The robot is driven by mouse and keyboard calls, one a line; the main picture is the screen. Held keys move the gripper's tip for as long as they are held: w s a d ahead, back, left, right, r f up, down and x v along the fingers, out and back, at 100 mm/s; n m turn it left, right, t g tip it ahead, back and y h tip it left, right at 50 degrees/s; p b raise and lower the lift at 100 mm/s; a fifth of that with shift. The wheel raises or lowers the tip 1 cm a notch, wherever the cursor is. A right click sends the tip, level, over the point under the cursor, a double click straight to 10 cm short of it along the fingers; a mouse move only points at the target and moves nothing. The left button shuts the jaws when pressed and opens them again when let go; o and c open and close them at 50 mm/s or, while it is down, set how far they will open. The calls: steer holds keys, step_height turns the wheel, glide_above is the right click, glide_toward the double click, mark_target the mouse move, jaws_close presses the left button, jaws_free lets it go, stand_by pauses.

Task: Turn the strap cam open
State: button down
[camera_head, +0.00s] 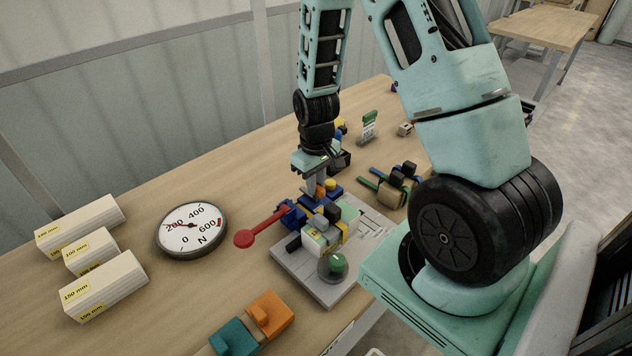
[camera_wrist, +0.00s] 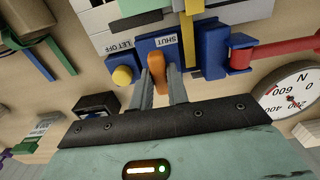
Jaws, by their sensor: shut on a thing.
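The strap cam is a small orange lever (camera_wrist: 157,68) on a blue block (camera_wrist: 208,52) marked SHUT and LET OFF. In the wrist view it points toward my gripper, by the SHUT label (camera_wrist: 166,41). My gripper (camera_wrist: 160,82) has a finger on each side of the lever and is shut on it. A yellow strap (camera_wrist: 188,30) runs beside the lever, and a yellow knob (camera_wrist: 122,75) sits at the LET OFF side. In the head view my gripper (camera_head: 313,188) reaches down onto the blue block at the back of the grey plate (camera_head: 325,290), largely covering the cam.
A red-ended lever (camera_head: 262,228) sticks out left of the block, toward a round dial (camera_head: 191,228). A green-domed part (camera_head: 334,265) stands on the plate. White 100 mm and 150 mm blocks (camera_head: 103,286) lie at left. Orange (camera_head: 268,312) and teal pieces lie in front.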

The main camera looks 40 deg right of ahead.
stand_by(0.4)
steer(key=c, duration=1.4)
jaws_free()
steer(key=shift+o, duration=0.2)
step_height(320, 180, up, 18)
steer(key=shift+f+b, duration=0.25)
steer(key=shift+b, duration=0.2)
steer(key=s+a+n, duration=0.2)
steer(key=s+a, duration=0.1)
steer(key=a, duration=0.6)
steer(key=s+a+n, duration=0.2)
steer(key=a, duration=0.6)
steer(key=s+a+n, duration=0.3)
steer(key=s+a, duration=0.7)
steer(key=s, duration=0.3)
steer(key=shift+a+n+y, duration=0.25)
steer(key=shift+n+y, duration=0.05)
steer(key=shift+n, duration=0.1)
